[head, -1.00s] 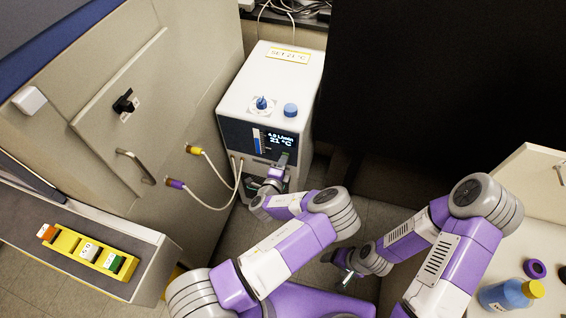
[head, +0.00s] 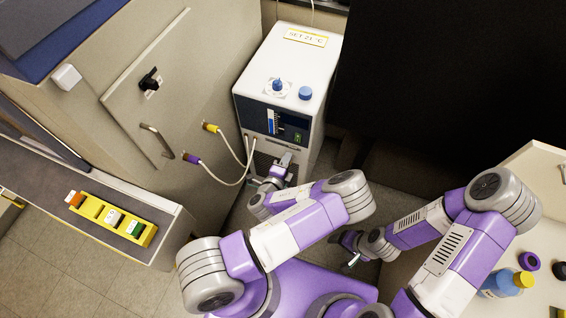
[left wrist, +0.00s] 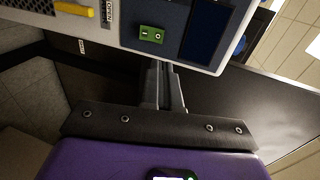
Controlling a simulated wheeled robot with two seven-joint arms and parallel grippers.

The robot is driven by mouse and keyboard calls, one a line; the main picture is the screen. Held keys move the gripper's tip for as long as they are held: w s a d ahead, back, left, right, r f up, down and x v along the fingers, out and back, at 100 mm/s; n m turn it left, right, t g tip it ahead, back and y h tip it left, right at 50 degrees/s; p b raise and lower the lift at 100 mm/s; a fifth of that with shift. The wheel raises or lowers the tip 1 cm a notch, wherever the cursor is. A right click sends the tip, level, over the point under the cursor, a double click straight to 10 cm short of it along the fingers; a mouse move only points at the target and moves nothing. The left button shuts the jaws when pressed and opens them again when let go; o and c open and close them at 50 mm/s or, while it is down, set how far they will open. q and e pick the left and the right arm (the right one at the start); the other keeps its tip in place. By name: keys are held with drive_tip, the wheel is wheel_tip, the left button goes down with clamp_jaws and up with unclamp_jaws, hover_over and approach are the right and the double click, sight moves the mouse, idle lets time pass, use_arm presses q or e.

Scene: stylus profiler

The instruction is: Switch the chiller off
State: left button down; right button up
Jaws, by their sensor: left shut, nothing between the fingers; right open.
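The chiller (head: 300,72) is a white box with a dark front panel, standing beside the beige cabinet. Its display (head: 288,122) shows dark with no readout; it is also blank in the left wrist view (left wrist: 207,38). A green rocker switch (left wrist: 151,34) with I and O marks sits on the panel; which side is pressed I cannot tell. My left gripper (head: 286,159) is shut and empty, just below the panel in the head view. In the left wrist view its fingers (left wrist: 163,68) are close to the switch but apart from it. My right gripper (head: 350,262) is open, low and away from the chiller.
White hoses with yellow (head: 211,128) and purple (head: 191,158) fittings run from the cabinet (head: 110,75) to the chiller front. A yellow block rack (head: 96,212) lies on the left ledge.

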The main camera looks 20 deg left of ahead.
use_arm(q)
drive_tip(key=shift+r+v, duration=0.15)
drive_tip(key=shift+v, duration=0.7)
drive_tip(key=shift+r+v, duration=0.2)
drive_tip(key=shift+v, duration=0.7)
drive_tip(key=shift+w, duration=0.1)
